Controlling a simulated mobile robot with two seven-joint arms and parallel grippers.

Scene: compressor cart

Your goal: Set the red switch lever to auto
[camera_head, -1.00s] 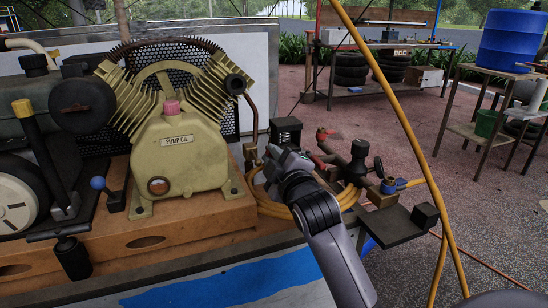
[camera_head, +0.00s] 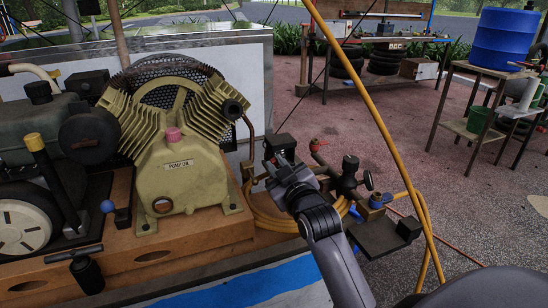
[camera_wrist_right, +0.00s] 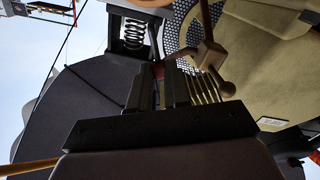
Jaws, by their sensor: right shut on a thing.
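My right gripper (camera_head: 281,166) reaches in from the lower right, just below a small black switch box (camera_head: 280,146) beside the pump. The box hides behind the gripper in part, and the lever cannot be made out in the head view. In the right wrist view the box shows a coil spring (camera_wrist_right: 133,34). My right gripper (camera_wrist_right: 160,84) is nearly closed there, with a small dark red piece, seemingly the red switch lever (camera_wrist_right: 158,71), between its fingertips. The lever's setting and any auto mark cannot be read. My left gripper is not in view.
The tan pump (camera_head: 178,165) stands on a wooden base (camera_head: 215,231) left of the gripper. A black valve fitting (camera_head: 349,178) and a red handle (camera_head: 317,143) are close on the right. A yellow hose (camera_head: 375,115) hangs across the right side.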

